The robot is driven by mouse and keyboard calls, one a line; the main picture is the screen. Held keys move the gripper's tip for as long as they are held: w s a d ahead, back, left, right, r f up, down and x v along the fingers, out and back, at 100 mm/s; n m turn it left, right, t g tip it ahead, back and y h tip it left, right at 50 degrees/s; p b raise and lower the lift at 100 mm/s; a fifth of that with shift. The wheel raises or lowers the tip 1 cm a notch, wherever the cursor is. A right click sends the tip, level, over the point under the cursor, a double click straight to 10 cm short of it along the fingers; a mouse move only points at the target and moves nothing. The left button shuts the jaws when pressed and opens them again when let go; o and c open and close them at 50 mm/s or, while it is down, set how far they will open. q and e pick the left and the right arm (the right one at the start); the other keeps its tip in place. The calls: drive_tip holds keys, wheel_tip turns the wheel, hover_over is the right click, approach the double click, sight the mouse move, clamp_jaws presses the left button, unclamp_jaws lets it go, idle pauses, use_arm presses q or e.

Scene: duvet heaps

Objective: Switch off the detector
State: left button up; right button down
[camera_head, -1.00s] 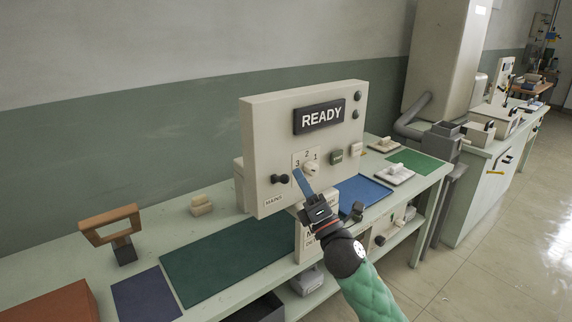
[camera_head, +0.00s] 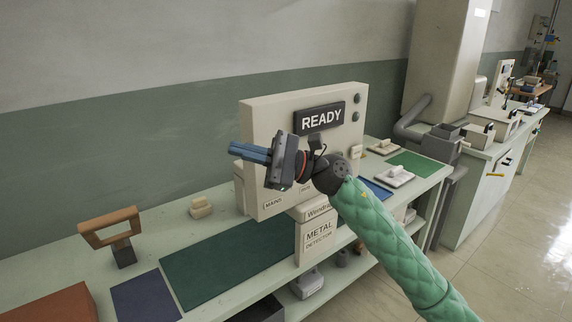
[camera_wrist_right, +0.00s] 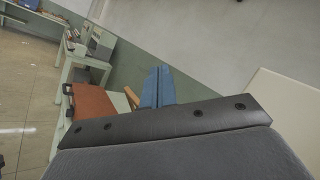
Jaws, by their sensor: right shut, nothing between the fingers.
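The detector's cream control panel (camera_head: 270,112) stands upright on the bench, with a dark display (camera_head: 319,118) reading READY. A label below it reads METAL DETECTOR (camera_head: 318,237). A MAINS label (camera_head: 273,202) is at the panel's lower left. My right gripper (camera_head: 236,151) is in front of the panel's left part, its blue fingers shut and empty, pointing left. The same blue fingers (camera_wrist_right: 157,88) show in the right wrist view. My gripper and arm hide the mains switch, the numbered dial and the green button. My left gripper is not in view.
Open floor (camera_head: 500,240) lies to the right.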

drive_tip(key=w+d+n+h, duration=0.1)
drive_tip(key=n+h, duration=0.3)
drive_tip(key=w+d+n+t+h, duration=0.1)
drive_tip(key=w+d+n+h, duration=0.1)
drive_tip(key=n+h, duration=0.2)
drive_tip(key=w+d+r+n+h, duration=0.1)
drive_tip(key=w+n+h, duration=0.1)
drive_tip(key=n+h, duration=0.2)
drive_tip(key=shift+d+t+h, duration=0.2)
drive_tip(key=shift+t+h, duration=0.1)
drive_tip(key=shift+h, duration=0.2)
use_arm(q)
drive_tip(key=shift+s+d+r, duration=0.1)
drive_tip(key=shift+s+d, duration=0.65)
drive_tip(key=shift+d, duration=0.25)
use_arm(e)
drive_tip(key=w+d+r+h, duration=0.1)
drive_tip(key=d, duration=0.1)
drive_tip(key=w+d+r+n+t+h, duration=0.1)
drive_tip(key=d+r+h, duration=0.1)
drive_tip(key=d, duration=0.1)
drive_tip(key=w+d+r+n+t+h, duration=0.1)
drive_tip(key=d+h, duration=0.1)
drive_tip(key=shift+w+d+r, duration=0.2)
drive_tip(key=shift+w+d, duration=0.05)
drive_tip(key=shift+w, duration=0.1)
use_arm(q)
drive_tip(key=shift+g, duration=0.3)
use_arm(e)
drive_tip(key=shift+f, duration=0.1)
